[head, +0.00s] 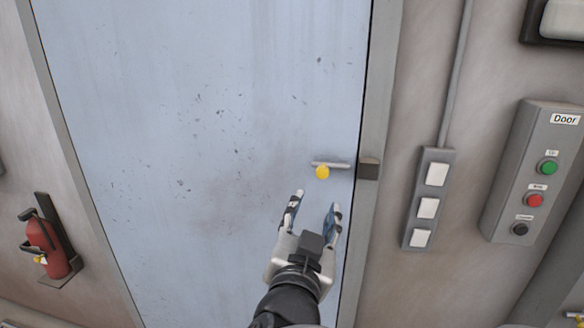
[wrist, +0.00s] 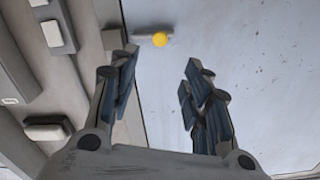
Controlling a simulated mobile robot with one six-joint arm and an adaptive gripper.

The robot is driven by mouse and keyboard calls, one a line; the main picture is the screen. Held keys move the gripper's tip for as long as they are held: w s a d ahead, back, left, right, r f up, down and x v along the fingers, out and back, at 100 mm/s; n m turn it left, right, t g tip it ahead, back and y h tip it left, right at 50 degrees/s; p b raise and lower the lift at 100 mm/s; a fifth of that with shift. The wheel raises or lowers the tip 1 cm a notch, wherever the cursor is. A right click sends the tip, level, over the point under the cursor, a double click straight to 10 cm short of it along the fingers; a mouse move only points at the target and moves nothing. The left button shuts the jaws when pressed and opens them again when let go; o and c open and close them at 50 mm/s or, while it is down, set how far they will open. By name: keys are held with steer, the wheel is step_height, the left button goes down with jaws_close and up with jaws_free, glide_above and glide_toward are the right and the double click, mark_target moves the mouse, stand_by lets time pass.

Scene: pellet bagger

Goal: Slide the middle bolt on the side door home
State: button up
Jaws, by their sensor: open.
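A bolt (head: 331,164) with a grey bar and a round yellow knob (head: 322,172) lies horizontally near the right edge of the pale blue door (head: 230,120). A dark keeper block (head: 369,169) sits on the frame to its right. The bar's right end looks a little short of the block. No other bolt on this door shows. My gripper (head: 316,200) is open and empty, just below the knob in the head view. In the wrist view, the knob (wrist: 160,40) lies beyond the open fingertips (wrist: 160,65), roughly in line with the gap between them.
To the right are a grey panel with white switches (head: 428,208) and a door control box (head: 533,170) with green, red and black buttons. A red fire extinguisher (head: 47,248) hangs at the left. The door face around the bolt is clear.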

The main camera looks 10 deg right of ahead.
mark_target(322, 174)
steer(key=p+x, duration=0.2)
steer(key=x, duration=1.3)
steer(key=shift+f, duration=0.1)
steer(key=shift+c, duration=0.4)
jaws_close()
